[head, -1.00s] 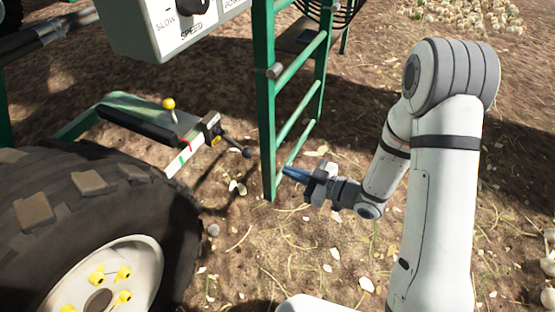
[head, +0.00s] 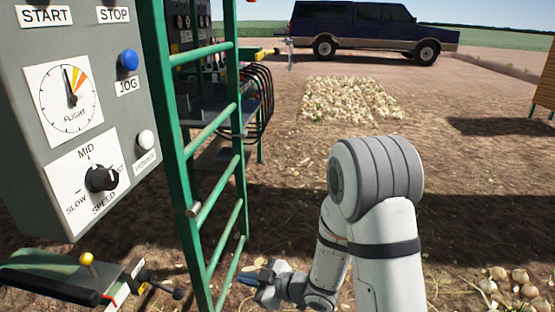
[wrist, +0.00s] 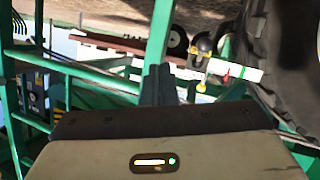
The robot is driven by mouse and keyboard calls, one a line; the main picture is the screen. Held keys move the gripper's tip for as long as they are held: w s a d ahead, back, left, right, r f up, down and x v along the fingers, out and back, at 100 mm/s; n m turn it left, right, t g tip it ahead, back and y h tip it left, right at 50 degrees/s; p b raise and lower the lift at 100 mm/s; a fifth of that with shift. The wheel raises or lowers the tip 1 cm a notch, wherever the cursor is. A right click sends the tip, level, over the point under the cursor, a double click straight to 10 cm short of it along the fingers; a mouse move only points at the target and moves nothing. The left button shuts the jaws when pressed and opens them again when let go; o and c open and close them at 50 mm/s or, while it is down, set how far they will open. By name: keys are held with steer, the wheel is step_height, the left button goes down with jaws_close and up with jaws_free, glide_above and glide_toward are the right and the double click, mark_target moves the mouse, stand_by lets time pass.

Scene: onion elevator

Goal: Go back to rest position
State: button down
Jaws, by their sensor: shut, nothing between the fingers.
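My gripper (head: 262,275) is low in the head view, just right of the foot of the green ladder (head: 207,215), with its blue-grey fingers pointing left. The fingers are together with nothing between them. In the wrist view the two dark fingers (wrist: 159,84) also lie side by side, in front of green frame bars. My arm is folded, its elbow raised at the right of centre in the head view. I cannot tell whether the gripper touches the ladder.
A grey control panel (head: 75,110) with START, STOP, JOG and a speed knob (head: 101,178) fills the left. A yellow-knobbed lever (head: 87,259) is below it. Onions (head: 350,98) lie on soil behind; a dark truck (head: 372,30) stands farther back.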

steer(key=w+d+r+m+t+h+p, duration=0.4)
steer(key=d+r+h+p, duration=0.3)
steer(key=d+r, duration=0.5)
steer(key=s+d+r+m+g+h+p, duration=0.1)
steer(key=d+r+m+h+p, duration=0.25)
steer(key=r, duration=0.25)
steer(key=s+d+r+m+h+p, duration=0.2)
steer(key=d+r+p, duration=0.15)
steer(key=r, duration=0.35)
steer(key=s+d+r+m+g+p, duration=0.2)
steer(key=s+r+m+g+p, duration=0.1)
steer(key=s+r, duration=0.4)
steer(key=s+d+r+m+g+p, duration=0.2)
steer(key=s+r+p, duration=0.4)
steer(key=s, duration=0.6)
step_height(320, 180, up, 2)
steer(key=shift+d+r+m+g+p, duration=0.15)
steer(key=shift+d+m+g+p, duration=0.2)
steer(key=shift+m+g, duration=0.55)
